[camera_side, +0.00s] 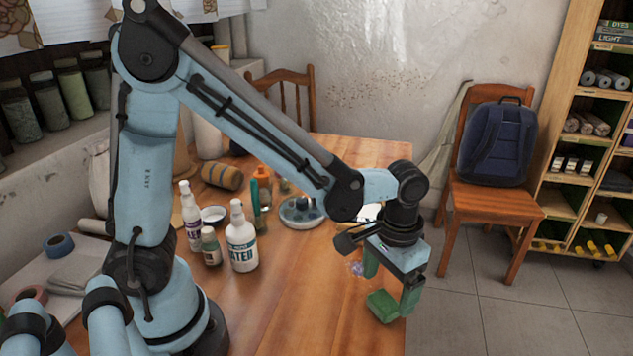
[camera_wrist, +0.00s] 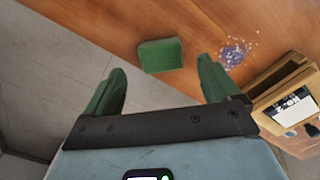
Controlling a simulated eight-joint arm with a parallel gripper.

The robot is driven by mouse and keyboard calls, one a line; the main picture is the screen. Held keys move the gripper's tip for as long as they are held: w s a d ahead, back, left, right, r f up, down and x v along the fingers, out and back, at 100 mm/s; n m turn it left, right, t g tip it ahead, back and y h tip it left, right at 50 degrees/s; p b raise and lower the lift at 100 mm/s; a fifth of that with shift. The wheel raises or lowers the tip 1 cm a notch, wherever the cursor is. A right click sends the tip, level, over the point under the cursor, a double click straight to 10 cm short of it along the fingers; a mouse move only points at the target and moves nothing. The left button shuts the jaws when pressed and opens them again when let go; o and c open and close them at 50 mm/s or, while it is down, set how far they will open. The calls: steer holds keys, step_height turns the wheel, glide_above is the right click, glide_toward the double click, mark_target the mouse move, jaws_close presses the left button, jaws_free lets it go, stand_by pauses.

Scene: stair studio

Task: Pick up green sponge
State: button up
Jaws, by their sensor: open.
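The green sponge (camera_side: 383,306) lies on the wooden table (camera_side: 300,290) near its right edge in the side view. In the wrist view the sponge (camera_wrist: 160,55) lies flat, ahead of my fingers and between their lines, with the table edge and floor to its left. My gripper (camera_side: 391,285) points down close to the sponge, its green fingers apart. In the wrist view my gripper (camera_wrist: 160,83) is open and empty, and no finger is seen touching the sponge. In the side view one finger is close beside the sponge; I cannot tell the exact gap.
A purple and white speckled patch (camera_wrist: 235,53) is on the table near the sponge. A wooden box-like item (camera_wrist: 288,108) sits to the right. White bottles (camera_side: 241,240) and a round dish (camera_side: 301,211) stand farther left. A chair with a backpack (camera_side: 497,143) stands beyond the table.

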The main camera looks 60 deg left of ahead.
mark_target(384, 300)
steer(key=shift+a+f, duration=0.1)
steer(key=shift+f, duration=1.8)
steer(key=c, duration=1.2)
steer(key=shift+r, duration=0.1)
steer(key=shift+r, duration=0.55)
steer(key=r, duration=0.2)
steer(key=s+d+r, duration=0.1)
steer(key=shift+r, duration=0.3)
steer(key=s+d+r, duration=0.6)
steer(key=s, duration=0.1)
steer(key=shift+s+d, duration=0.35)
steer(key=shift+d, duration=0.05)
